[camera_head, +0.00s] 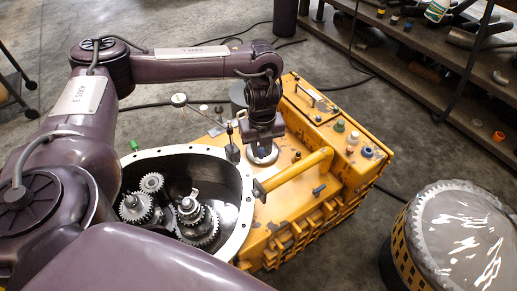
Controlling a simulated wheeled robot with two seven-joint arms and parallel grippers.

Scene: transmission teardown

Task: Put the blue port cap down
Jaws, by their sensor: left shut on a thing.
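My left gripper (262,148) points down over the yellow transmission housing (290,225), just right of the open bell-shaped casing. It is shut on the blue port cap (263,153), of which only a little bluish surface shows between the fingers. Just below it is a round grey ring on the housing top; I cannot tell whether the cap touches it. Another blue round cap (367,152) sits on the right part of the housing. My right gripper is not in view.
The open casing (232,160) holds several metal gears (197,215). A curved yellow pipe (300,170) rises right of the gripper. A green cap (339,125) stands on the housing. A drum with a plastic-wrapped top (460,235) is at lower right. A shelf (410,50) stands behind.

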